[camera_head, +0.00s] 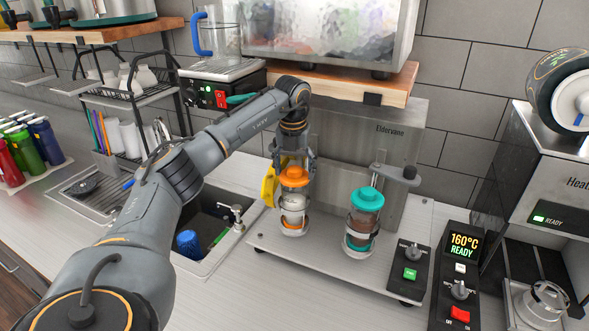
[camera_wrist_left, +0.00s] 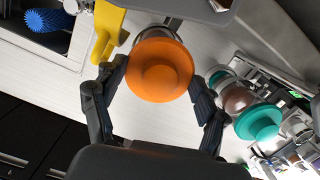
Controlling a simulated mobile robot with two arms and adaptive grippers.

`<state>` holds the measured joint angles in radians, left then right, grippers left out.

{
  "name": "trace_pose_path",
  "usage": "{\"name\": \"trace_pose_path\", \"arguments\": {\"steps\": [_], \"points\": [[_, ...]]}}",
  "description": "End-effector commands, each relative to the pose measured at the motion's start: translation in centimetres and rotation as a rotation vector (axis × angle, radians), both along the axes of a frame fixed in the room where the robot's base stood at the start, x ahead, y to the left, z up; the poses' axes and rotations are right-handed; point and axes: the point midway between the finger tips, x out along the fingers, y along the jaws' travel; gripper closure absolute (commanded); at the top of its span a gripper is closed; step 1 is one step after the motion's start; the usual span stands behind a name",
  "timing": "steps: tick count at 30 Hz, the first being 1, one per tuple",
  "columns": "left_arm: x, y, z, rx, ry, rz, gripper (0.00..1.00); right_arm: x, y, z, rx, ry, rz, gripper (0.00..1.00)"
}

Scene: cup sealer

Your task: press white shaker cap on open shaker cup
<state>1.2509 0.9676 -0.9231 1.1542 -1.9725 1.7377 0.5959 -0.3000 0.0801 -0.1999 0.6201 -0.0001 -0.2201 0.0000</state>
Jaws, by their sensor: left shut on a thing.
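In the head view, a clear shaker cup (camera_head: 293,217) with an orange cap (camera_head: 294,177) stands on the machine's steel base plate (camera_head: 280,250). My left gripper (camera_head: 294,165) is shut on the orange cap from above. In the left wrist view, the fingers lie on both sides of the orange cap (camera_wrist_left: 161,70). A second shaker (camera_head: 361,225) with a teal cap (camera_head: 364,199) stands to the right on the same plate; its teal cap also shows in the wrist view (camera_wrist_left: 259,121). I can make out no white cap and no open shaker cup.
A yellow object (camera_head: 269,186) is close beside the left gripper. A sink (camera_head: 205,235) with a blue brush (camera_head: 188,243) lies to the left. Control boxes (camera_head: 410,272) stand to the right. A wooden shelf (camera_head: 390,88) hangs above the machine.

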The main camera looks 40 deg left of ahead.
Motion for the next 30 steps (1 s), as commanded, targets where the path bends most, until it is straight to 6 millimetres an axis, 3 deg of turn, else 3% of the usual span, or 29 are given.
{"name": "trace_pose_path", "arguments": {"steps": [3, 4, 7, 8, 23, 30], "points": [[0.0, 0.0, 0.0, 0.001, -0.001, 0.000, 0.51, 0.0, 0.0, 0.0, 0.000, 0.000, 0.000, 0.60], [0.0, 0.0, 0.0, 0.001, -0.001, 0.000, 0.23, 0.0, 0.0, 0.0, 0.000, 0.000, 0.000, 0.60], [0.0, 0.0, 0.0, 0.001, -0.001, 0.000, 0.03, 0.0, 0.0, 0.0, 0.000, 0.000, 0.000, 0.60], [0.0, 0.0, 0.0, 0.001, -0.001, 0.000, 0.01, 0.0, 0.0, 0.0, 0.000, 0.000, 0.000, 0.60], [0.0, 0.0, 0.1, 0.000, 0.000, 0.000, 0.00, 0.0, 0.0, 0.0, 0.000, 0.000, 0.000, 0.60], [0.1, 0.0, 1.4, 0.000, -0.002, 0.000, 0.00, 0.0, 0.0, 0.0, 0.000, 0.000, 0.000, 0.60]]}}
